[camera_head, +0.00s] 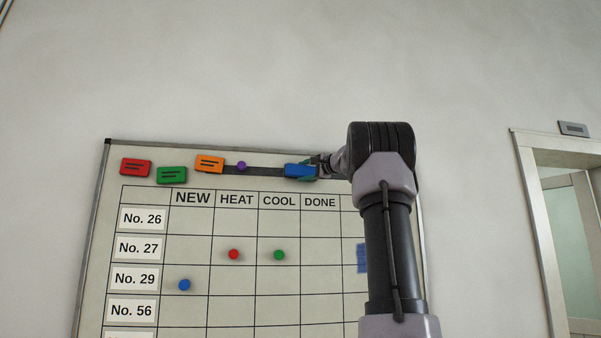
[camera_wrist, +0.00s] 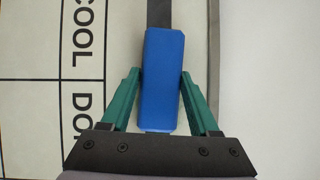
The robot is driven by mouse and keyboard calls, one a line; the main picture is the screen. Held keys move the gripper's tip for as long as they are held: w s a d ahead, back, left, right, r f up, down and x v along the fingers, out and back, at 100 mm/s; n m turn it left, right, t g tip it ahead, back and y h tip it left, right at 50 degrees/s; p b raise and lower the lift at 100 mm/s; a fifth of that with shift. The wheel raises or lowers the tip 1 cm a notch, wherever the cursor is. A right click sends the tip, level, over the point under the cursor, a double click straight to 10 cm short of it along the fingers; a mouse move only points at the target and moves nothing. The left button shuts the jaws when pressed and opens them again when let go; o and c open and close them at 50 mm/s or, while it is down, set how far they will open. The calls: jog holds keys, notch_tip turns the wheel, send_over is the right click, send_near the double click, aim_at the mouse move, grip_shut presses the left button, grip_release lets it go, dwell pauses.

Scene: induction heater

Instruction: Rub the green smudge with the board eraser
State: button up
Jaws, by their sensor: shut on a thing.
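A blue block (camera_head: 299,170), which looks like the board eraser, sits on the dark strip (camera_head: 262,171) along the top of the whiteboard (camera_head: 225,189). My gripper (camera_head: 314,166) reaches it from the right. In the wrist view the block (camera_wrist: 160,100) lies between the two green fingers of my gripper (camera_wrist: 161,75), which are shut on its sides. A blue smudge (camera_head: 361,258) shows on the board beside my arm. No green smudge is visible in either view; my arm hides part of the board's right side.
Red (camera_head: 136,167), green (camera_head: 172,175) and orange (camera_head: 209,164) labelled blocks and a purple magnet (camera_head: 241,166) are along the board's top. Red (camera_head: 234,254), green (camera_head: 279,255) and blue (camera_head: 184,285) magnets sit in the grid. A door frame (camera_head: 545,220) is at far right.

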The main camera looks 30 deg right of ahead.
aim_at(312, 170)
jog(key=s+d, duration=0.1)
jog(key=d, duration=0.6)
jog(key=shift+s, duration=0.4)
jog(key=shift+a, duration=0.1)
jog(key=shift+w+a, duration=0.5)
jog(key=shift+a, duration=1.3)
jog(key=shift+w+a, duration=0.55)
jog(key=shift+a, duration=1.25)
jog(key=shift+w+a, duration=0.5)
jog(key=shift+a, duration=1.3)
jog(key=shift+a+r, duration=0.1)
jog(key=shift+r, duration=0.05)
jog(key=shift+s+d, duration=0.2)
jog(key=shift+d, duration=0.45)
jog(key=shift+s+d, duration=0.25)
jog(key=shift+d, duration=0.35)
jog(key=shift+s+d, duration=0.2)
jog(key=shift+d, duration=0.45)
jog(key=shift+s+d, duration=0.95)
jog(key=shift+d, duration=2.75)
jog(key=shift+w+a, duration=0.25)
jog(key=shift+a, duration=0.8)
jog(key=shift+w+a, duration=0.25)
jog(key=shift+a, duration=0.75)
